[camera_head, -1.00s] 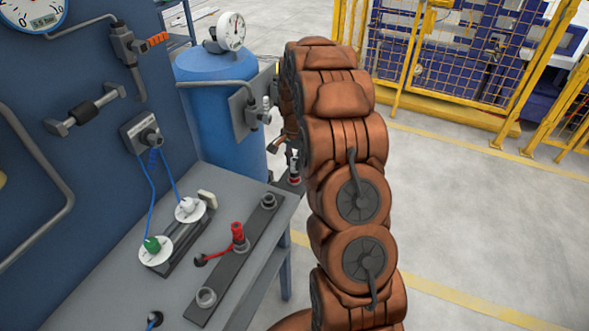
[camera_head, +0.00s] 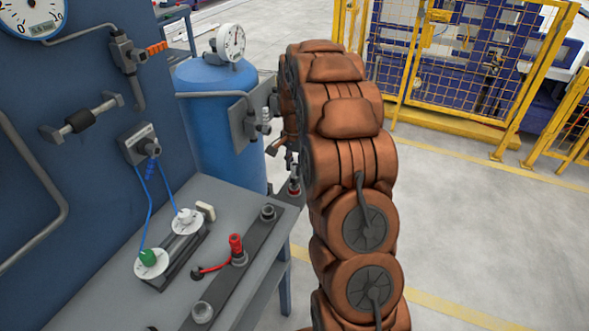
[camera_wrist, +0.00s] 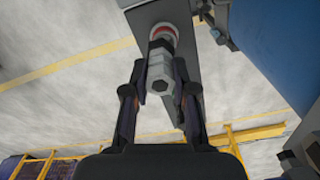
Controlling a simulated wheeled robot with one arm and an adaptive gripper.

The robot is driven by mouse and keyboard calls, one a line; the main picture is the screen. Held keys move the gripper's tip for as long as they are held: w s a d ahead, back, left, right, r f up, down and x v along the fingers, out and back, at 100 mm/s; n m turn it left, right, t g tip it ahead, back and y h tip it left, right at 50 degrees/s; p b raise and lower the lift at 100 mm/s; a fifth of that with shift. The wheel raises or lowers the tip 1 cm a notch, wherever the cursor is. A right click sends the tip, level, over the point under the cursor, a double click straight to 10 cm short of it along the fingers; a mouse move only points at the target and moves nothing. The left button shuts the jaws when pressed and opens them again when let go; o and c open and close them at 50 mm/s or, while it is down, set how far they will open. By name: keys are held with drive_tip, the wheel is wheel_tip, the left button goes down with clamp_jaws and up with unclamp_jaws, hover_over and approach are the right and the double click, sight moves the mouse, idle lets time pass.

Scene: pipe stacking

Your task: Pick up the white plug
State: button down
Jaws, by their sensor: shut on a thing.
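In the wrist view, the fingers of my gripper (camera_wrist: 163,84) are closed around a light grey hex-ended fitting (camera_wrist: 160,72). Its far end meets a red and white ring (camera_wrist: 163,33) on a grey bar; I cannot tell whether it is seated there. In the head view, my arm hides most of my gripper; a small red-ringed part (camera_head: 294,189) shows beside the arm at the bench's far corner. A white plug (camera_head: 185,215) with a blue hose stands on a white disc on the bench. I cannot tell whether the held fitting is a white plug too.
The grey bench (camera_head: 110,300) also carries a green plug (camera_head: 148,257) on a disc, a red plug (camera_head: 236,243) and a dark bar with sockets. A blue tank (camera_head: 222,125) stands behind. A yellow fence (camera_head: 450,115) is at the back; the floor at right is clear.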

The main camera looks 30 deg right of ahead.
drive_tip(key=s+a+r+b, duration=0.1)
drive_tip(key=s+a+b, duration=0.3)
drive_tip(key=s, duration=0.9)
drive_tip(key=shift+s+a+r, duration=0.2)
drive_tip(key=shift+s+a, duration=0.15)
drive_tip(key=shift+a, duration=0.75)
drive_tip(key=shift+r, duration=0.1)
wheel_tip(320, 180, up, 8)
drive_tip(key=p, duration=0.1)
idle(0.4)
